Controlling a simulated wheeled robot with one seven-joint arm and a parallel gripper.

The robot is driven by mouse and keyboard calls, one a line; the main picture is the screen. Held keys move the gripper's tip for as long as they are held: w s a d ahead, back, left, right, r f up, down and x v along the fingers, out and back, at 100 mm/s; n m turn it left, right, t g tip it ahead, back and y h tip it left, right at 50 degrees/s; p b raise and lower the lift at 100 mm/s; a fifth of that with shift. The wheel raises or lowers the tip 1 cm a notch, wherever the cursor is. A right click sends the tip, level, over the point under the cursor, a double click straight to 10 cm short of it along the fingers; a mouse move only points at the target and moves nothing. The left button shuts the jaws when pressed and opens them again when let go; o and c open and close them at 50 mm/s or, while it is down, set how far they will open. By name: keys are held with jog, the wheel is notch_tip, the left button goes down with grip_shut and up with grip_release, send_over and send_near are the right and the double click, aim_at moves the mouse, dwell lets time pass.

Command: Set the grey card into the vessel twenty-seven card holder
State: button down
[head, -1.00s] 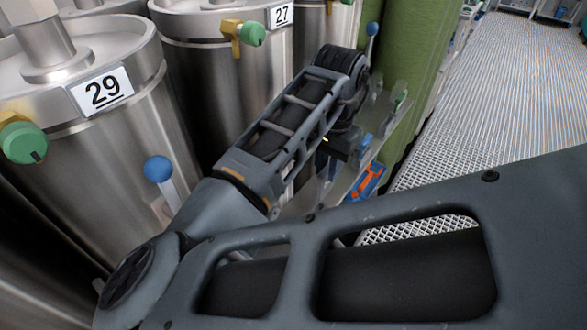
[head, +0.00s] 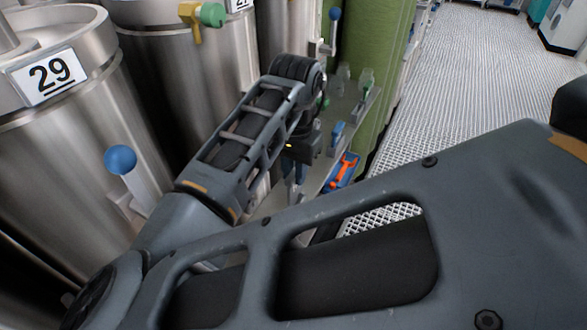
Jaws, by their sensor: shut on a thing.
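My gripper (head: 293,188) hangs at the end of my arm, over the near left part of a narrow pale shelf. Its fingers point down and are partly hidden by my arm. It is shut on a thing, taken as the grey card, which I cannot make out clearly. Vessel twenty-seven (head: 172,85) is the steel cylinder behind my arm, its number plate (head: 240,4) cut by the top edge. I cannot pick out its card holder.
Vessel 29 (head: 60,150) stands at the left, with a blue-knobbed lever (head: 121,160) beside my arm. The shelf (head: 312,183) holds a blue tray with an orange item (head: 345,170) and clear bottles (head: 366,80). A green column (head: 392,75) stands behind; grating floor is open at right.

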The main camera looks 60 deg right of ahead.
aim_at(293, 189)
jog(key=shift+w+f+b, duration=0.1)
jog(key=shift+f+b, duration=1.7)
jog(key=shift+f, duration=0.8)
jog(key=shift+a+f, duration=0.1)
jog(key=shift+f, duration=0.15)
jog(key=c, duration=0.9)
grip_release()
jog(key=shift+c, duration=0.2)
jog(key=shift+r, duration=0.15)
